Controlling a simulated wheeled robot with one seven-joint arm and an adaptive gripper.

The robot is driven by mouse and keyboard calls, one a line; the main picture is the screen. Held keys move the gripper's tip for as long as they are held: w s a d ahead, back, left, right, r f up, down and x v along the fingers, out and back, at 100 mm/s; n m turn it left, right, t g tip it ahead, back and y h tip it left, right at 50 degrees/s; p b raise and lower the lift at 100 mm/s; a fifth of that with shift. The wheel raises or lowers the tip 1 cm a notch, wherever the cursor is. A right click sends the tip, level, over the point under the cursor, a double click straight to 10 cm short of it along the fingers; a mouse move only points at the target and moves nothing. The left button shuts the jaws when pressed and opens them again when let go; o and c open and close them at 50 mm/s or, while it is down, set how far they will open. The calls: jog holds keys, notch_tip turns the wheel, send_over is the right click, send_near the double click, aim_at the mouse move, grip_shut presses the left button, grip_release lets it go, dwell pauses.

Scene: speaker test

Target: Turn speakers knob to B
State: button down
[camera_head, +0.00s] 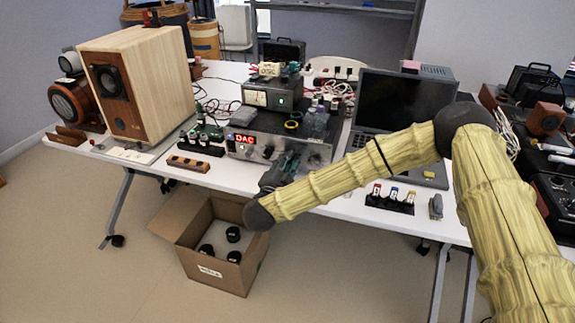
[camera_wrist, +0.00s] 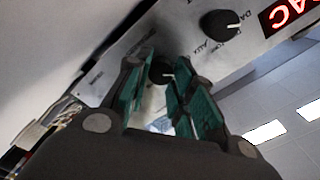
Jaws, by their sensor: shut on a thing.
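The silver amplifier (camera_head: 315,155) stands on the table with a red "DAC" display (camera_head: 243,138). My gripper (camera_head: 291,160) is at the right part of its front panel. In the wrist view, the green-padded fingers of my gripper (camera_wrist: 162,66) are on both sides of a small black knob (camera_wrist: 160,74) and shut on it. Its white pointer line shows, but any lettering around this knob is hidden or too small to read. A second black knob (camera_wrist: 220,23), marked DAC and AUX, sits apart beside the display. In the head view the gripped knob is hidden by my gripper.
A wooden speaker (camera_head: 160,85) stands at the left of the table. A laptop (camera_head: 400,105) is right of the amplifier, behind my arm. A wooden block (camera_head: 188,164) and a black rack of coloured plugs (camera_head: 390,200) lie near the front edge. An open cardboard box (camera_head: 212,272) is on the floor.

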jog(key=m+b, duration=0.1)
jog(key=m, duration=0.1)
jog(key=m+b, duration=0.1)
jog(key=m, duration=0.1)
jog(key=m+b, duration=0.1)
jog(key=m, duration=0.2)
jog(key=shift+f, duration=0.35)
jog(key=m+b, duration=0.2)
jog(key=m, duration=0.2)
jog(key=shift+m+b, duration=0.55)
jog(key=shift+m, duration=0.55)
jog(key=shift+r, duration=0.1)
jog(key=c, duration=1.2)
grip_release()
jog(key=shift+s, duration=0.1)
